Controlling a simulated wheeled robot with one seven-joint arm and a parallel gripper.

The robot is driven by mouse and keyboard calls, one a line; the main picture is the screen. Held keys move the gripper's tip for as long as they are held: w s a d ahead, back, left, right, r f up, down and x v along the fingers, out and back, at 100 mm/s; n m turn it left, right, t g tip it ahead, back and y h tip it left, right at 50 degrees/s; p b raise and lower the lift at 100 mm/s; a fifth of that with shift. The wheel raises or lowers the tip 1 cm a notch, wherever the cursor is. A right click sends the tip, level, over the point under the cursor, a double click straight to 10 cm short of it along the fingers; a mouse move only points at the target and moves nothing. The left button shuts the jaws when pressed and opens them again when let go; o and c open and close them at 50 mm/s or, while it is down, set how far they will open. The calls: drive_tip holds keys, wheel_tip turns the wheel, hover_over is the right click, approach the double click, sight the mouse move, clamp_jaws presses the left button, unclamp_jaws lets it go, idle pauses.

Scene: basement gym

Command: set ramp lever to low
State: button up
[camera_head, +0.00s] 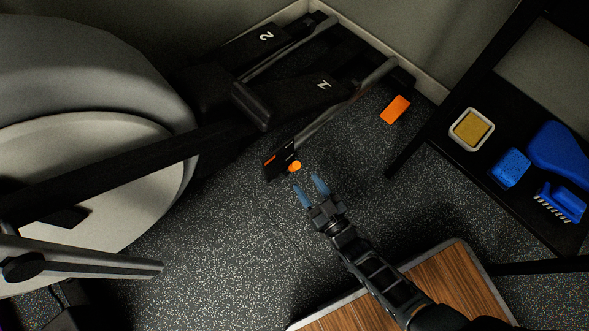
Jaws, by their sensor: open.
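A large grey and black exercise machine (92,160) fills the left side. A small round orange knob (294,166) sits on a black piece (280,161) at the near end of one of its rails; this may be the ramp lever, and I cannot read any low mark. An orange block (395,109) lies at the far end of that rail, by the wall; I cannot tell if it is attached. My gripper (307,186) is open and empty, its blue fingertips just below and right of the round knob, seemingly apart from it.
A black shelf (450,165) at the right holds a yellow sponge in a white tray (471,130), a blue block (510,168) and a blue brush (562,203). A wooden board with a grey rim (448,277) is below my arm. Speckled floor (230,240) is free left of the gripper.

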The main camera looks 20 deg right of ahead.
sight(295, 166)
drive_tip(key=shift+w+a+b, duration=0.25)
drive_tip(key=shift+w+b, duration=0.35)
drive_tip(key=shift+w, duration=1.3)
drive_tip(key=shift+w+a+b, duration=0.2)
drive_tip(key=shift+w+b, duration=0.35)
drive_tip(key=shift+w, duration=1.35)
clamp_jaws()
